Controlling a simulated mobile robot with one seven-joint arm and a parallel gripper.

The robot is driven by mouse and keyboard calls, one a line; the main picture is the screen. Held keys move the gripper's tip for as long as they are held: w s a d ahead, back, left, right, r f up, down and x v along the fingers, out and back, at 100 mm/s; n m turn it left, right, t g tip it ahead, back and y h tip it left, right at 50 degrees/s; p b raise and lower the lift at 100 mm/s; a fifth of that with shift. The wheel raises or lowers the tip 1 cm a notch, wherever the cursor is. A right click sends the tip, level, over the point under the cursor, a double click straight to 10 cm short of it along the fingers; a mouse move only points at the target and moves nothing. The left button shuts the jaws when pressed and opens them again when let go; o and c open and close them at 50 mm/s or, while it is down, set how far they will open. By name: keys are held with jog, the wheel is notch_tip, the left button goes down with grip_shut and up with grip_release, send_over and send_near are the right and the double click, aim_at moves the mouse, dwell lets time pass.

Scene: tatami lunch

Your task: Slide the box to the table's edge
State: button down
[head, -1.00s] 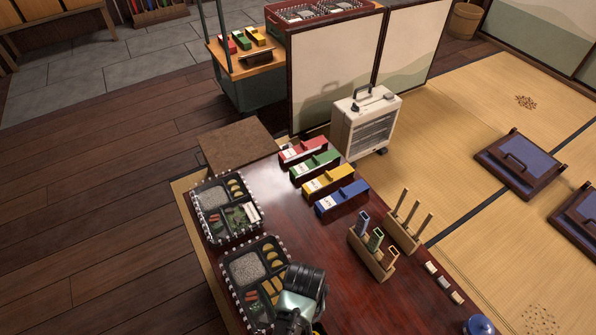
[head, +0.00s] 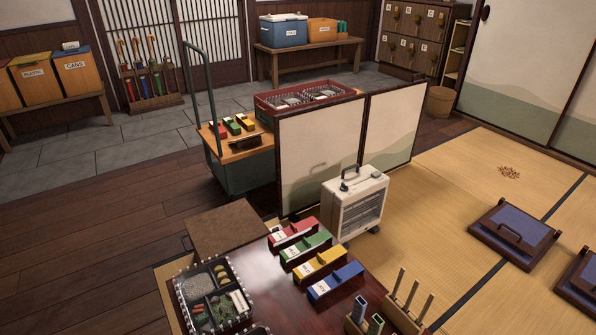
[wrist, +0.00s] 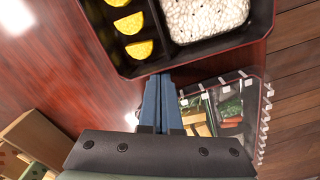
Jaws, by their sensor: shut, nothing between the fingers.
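A black lunch box (wrist: 195,50) with a dark red rim, white rice and yellow slices fills the top of the wrist view, cut off by the frame. My gripper (wrist: 166,80) is shut and empty, its blue fingertips at this box's near edge. I cannot tell whether they touch. A second box (wrist: 222,110) with a clear cover and a checkered edge lies just right of my fingers. In the head view one checkered-edge box (head: 215,297) sits at the table's left side. Another (head: 258,330) barely shows at the bottom edge. My gripper is outside the head view.
The red-brown table (head: 280,290) holds red (head: 293,233), green (head: 306,248), yellow (head: 320,265) and blue (head: 335,283) holders. Wooden racks (head: 405,310) stand at its right. A heater (head: 355,205) and folding screen (head: 320,160) stand beyond. Wooden floor (wrist: 295,60) borders the table in the wrist view.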

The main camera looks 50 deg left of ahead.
jog(key=shift+s+d+r+p, duration=0.2)
jog(key=shift+s+d+p, duration=0.3)
jog(key=shift+d+p, duration=0.25)
jog(key=shift+f, duration=0.2)
notch_tip(320, 180, up, 10)
jog(key=p, duration=1)
